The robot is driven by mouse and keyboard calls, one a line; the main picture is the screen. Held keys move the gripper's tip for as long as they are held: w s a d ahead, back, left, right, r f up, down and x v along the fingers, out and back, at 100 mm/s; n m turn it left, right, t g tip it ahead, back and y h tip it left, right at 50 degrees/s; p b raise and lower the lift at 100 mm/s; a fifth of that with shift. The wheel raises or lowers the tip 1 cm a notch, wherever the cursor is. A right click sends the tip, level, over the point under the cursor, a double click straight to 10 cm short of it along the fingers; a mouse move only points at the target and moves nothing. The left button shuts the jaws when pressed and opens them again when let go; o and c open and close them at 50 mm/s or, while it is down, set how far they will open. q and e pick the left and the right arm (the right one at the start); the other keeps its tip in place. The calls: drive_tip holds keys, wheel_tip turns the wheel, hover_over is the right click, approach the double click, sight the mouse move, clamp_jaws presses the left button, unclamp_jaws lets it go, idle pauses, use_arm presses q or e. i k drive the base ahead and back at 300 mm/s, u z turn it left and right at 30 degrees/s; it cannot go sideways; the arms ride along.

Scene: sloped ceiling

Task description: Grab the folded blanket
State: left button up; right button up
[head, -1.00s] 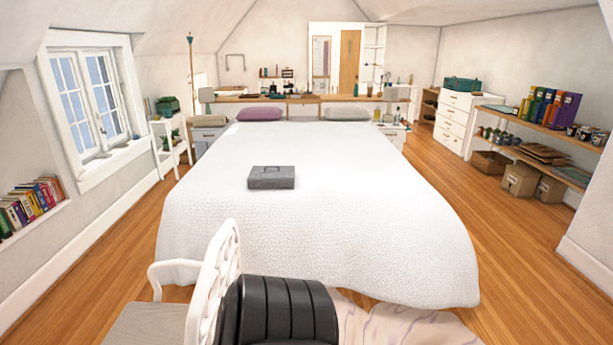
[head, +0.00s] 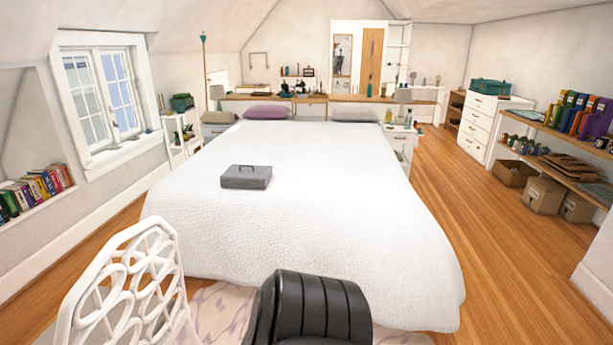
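A small beige, folded-looking cloth (head: 218,117) lies at the far left of the bed's head, on the left nightstand. It may be the folded blanket, but it is too small to tell for sure. Neither of my grippers is in view.
A white openwork chair (head: 125,285) stands close at the lower left. Wooden floor (head: 440,200) is clear along the bed's right side, beside low shelves (head: 560,170).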

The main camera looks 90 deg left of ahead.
sight(258, 178)
drive_tip(key=u, duration=2.7)
drive_tip(key=i, duration=2.85)
drive_tip(key=z, duration=0.1)
